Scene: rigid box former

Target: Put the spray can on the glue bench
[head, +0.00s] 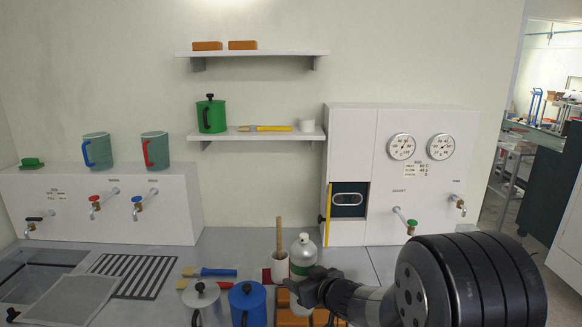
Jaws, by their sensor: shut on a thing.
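The spray can (303,250) looks like a grey metal bottle with a rounded top and a green band. It stands upright in the picture, at the lower middle of the head view. My gripper (300,287) is at its lower part and shut on it. The gripper hides the can's lower end, so I cannot tell whether it touches the surface below. A grey worktop (235,243) runs along the wall; no marking shows whether it is the glue bench.
A brush holder (280,268), a lidded grey pot (203,300), a blue pot (247,303) and orange blocks (292,318) crowd around my gripper. A striped grate (130,275) and sink (30,270) lie left. A white cabinet (350,140) with gauges stands behind. Clear worktop shows right of the can.

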